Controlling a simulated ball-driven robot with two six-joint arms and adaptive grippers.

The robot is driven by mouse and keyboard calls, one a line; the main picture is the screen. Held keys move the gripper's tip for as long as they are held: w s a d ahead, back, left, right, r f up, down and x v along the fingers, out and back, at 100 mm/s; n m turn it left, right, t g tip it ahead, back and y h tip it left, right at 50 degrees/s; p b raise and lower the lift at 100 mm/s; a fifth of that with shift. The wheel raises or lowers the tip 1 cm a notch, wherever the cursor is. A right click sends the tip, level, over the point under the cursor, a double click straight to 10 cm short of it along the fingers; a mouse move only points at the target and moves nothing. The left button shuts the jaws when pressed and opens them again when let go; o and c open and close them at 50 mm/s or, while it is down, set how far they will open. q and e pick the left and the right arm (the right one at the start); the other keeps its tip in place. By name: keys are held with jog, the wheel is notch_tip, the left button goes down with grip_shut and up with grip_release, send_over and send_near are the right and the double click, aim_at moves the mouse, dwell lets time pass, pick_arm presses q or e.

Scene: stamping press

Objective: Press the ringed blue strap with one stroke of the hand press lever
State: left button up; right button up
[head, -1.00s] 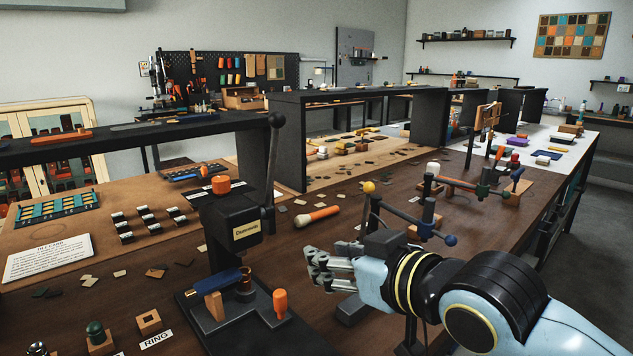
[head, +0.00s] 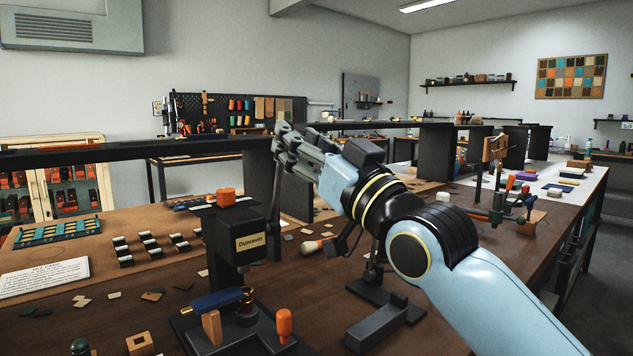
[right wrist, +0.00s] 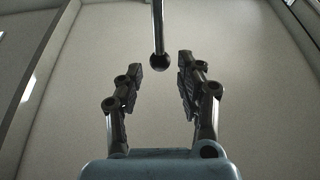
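The hand press (head: 235,245) is black, with an orange cap on top and a name plate. The blue strap (head: 215,301) lies across its base near a round brass-coloured die (head: 246,310); a ring on it is too small to tell. My right gripper (head: 281,138) is raised at the top of the lever (head: 274,212) and hides the lever's upper end. In the right wrist view the fingers (right wrist: 158,66) are apart, with the dark ball of the lever (right wrist: 159,62) showing between the tips, no contact visible. My left gripper is not in view.
An orange-handled upright peg (head: 284,325) stands on the press base. A black shelf (head: 120,152) runs behind the press. An instruction card (head: 45,278) lies at left.

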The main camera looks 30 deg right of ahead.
jog(key=x, duration=0.3)
jog(key=shift+b, duration=0.3)
jog(key=shift+c, duration=0.5)
jog(key=shift+s, duration=0.1)
jog(key=c, duration=0.6)
pick_arm(q)
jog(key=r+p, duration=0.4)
jog(key=p, duration=0.1)
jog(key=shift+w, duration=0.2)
pick_arm(e)
jog(key=v, duration=0.6)
jog(key=shift+s+f, duration=0.2)
jog(key=shift+f, duration=0.25)
jog(key=shift+c, duration=0.2)
pick_arm(q)
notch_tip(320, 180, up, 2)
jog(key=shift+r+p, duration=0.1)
jog(key=shift+p, duration=1.1)
pick_arm(e)
jog(key=s+f, duration=0.3)
jog(key=shift+s+d+f, duration=0.2)
jog(key=shift+d+f, duration=0.1)
